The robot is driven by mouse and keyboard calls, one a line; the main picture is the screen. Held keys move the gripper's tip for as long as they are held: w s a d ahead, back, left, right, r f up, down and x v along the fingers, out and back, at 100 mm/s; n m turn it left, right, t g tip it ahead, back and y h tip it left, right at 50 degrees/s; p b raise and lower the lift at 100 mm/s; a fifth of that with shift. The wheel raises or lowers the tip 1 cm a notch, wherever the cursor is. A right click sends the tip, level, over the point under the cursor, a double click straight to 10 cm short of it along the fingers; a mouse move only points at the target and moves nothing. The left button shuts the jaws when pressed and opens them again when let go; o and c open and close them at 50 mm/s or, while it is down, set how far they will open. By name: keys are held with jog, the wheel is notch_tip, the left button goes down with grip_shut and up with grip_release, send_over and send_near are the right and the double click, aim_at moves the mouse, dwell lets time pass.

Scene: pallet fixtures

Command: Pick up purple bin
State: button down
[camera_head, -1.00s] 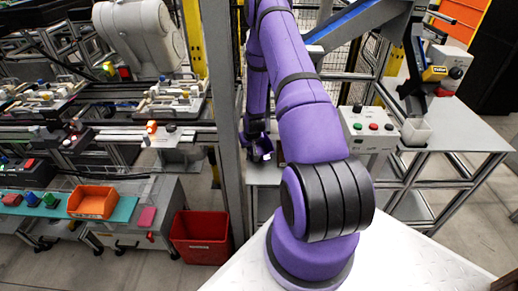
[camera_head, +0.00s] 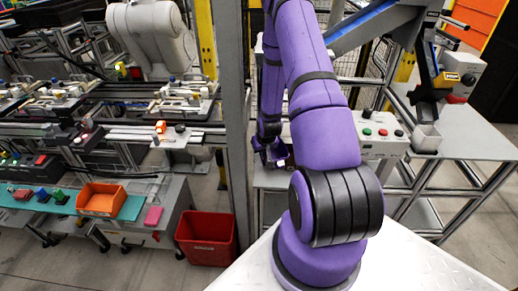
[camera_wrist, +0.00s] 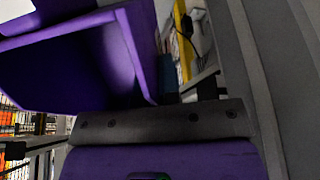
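A purple bin (camera_wrist: 75,65) fills the upper left of the wrist view, very close, with its open inside facing the camera and its rim running along the top and right. The grey bolted bar and purple housing of my own wrist lie just below it. In the head view, my gripper (camera_head: 273,153) is at the far end of my purple arm, low beside the grey post, near the table. It is small and dark there, and the fingers cannot be made out. I cannot tell whether it touches the bin. The bin cannot be picked out clearly in the head view.
A grey post (camera_head: 234,120) stands close to the left of my arm. An orange bin (camera_head: 101,200) sits on the left bench, and a red crate (camera_head: 205,238) is on the floor.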

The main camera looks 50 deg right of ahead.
jog(key=s+a+r, duration=0.3)
jog(key=s+r, duration=0.1)
jog(key=s, duration=0.3)
jog(key=shift+a, duration=0.25)
jog(key=shift+s, duration=0.2)
